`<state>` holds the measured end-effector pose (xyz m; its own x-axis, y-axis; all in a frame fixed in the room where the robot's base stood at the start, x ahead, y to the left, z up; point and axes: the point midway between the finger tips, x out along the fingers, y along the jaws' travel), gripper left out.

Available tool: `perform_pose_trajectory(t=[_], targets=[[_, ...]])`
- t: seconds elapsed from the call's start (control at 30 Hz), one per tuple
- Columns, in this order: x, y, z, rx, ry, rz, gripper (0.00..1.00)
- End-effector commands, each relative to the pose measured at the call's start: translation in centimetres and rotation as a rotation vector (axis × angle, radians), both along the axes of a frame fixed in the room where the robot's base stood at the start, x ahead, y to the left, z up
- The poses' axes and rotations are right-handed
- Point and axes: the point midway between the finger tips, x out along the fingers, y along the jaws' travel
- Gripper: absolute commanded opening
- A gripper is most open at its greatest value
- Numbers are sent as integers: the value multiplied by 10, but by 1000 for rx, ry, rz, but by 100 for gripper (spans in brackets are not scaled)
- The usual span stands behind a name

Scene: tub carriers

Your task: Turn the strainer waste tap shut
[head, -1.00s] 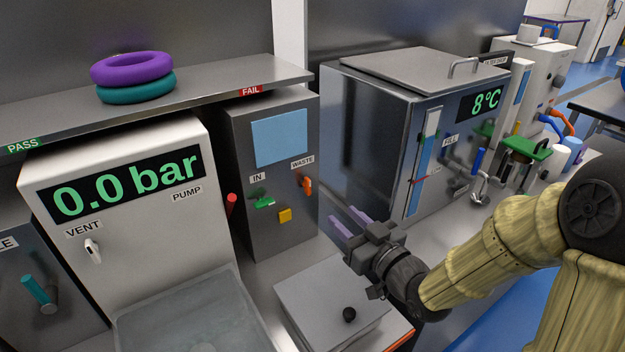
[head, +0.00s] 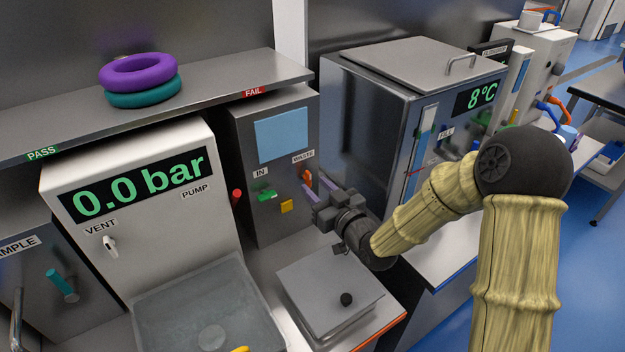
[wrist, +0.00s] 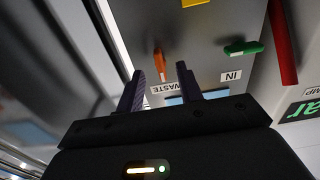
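The strainer is a grey box (head: 250,212) with a blue panel, IN and WASTE labels, and a yellow square button (head: 286,206). Its orange waste tap (head: 307,176) sits under the WASTE label, partly hidden by my gripper in the head view. In the wrist view the orange tap handle (wrist: 159,64) lies beyond and between the fingertips, roughly in line with the picture's vertical. My gripper (head: 316,189) is open, its purple fingers pointing at the tap; they also show in the wrist view (wrist: 160,82). No contact with the tap is visible.
The green IN tap (head: 266,195) and a red handle (head: 237,197) are left of the waste tap. A lidded grey box (head: 330,278) stands below my arm. A chiller tank (head: 365,115) reading 8°C stands to the right.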

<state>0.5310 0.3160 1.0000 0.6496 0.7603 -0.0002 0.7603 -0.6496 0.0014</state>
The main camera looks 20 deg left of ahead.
Motion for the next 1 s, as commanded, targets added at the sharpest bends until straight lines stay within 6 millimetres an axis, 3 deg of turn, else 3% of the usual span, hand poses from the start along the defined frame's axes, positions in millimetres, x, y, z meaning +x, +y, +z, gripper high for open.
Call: perform_pose_trajectory(t=[0.2,0.53,0.7,0.73,1.0], targets=[[16,20,1,1,-1,1,36],[18,22,0,0,0,1,36],[18,22,0,0,0,1,3],[18,22,0,0,0,1,0],[18,21,0,6,8,0,0]])
